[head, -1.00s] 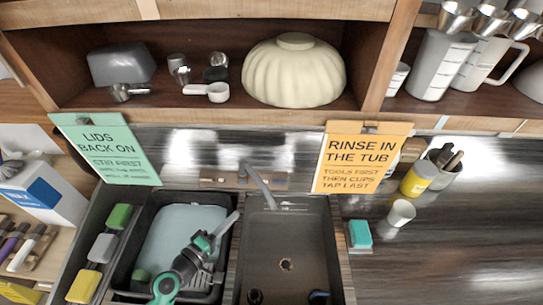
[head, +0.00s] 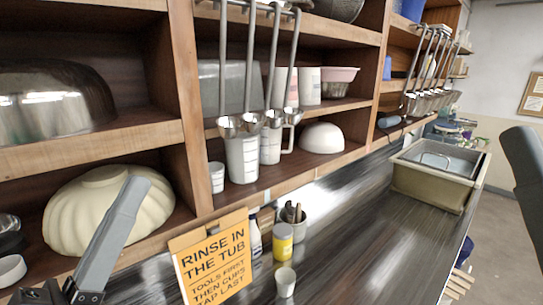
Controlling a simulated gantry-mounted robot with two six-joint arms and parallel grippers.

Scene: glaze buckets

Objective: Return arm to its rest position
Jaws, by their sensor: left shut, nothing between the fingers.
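My left gripper (head: 134,188) is at the lower left of the head view, its long grey fingers closed together and pointing up. Nothing is held between them. It is in front of the lower shelf, overlapping the right side of a cream ribbed bowl (head: 85,205) in the picture. I cannot tell whether it touches anything. The lower part of my left arm is cut off by the bottom edge.
An orange "Rinse in the tub" sign (head: 213,262) stands right of the gripper. A yellow jar (head: 283,242), a white cup (head: 285,282) and a utensil pot (head: 295,225) are on the dark counter (head: 375,240). Ladles (head: 274,118) hang above. The counter's middle is clear.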

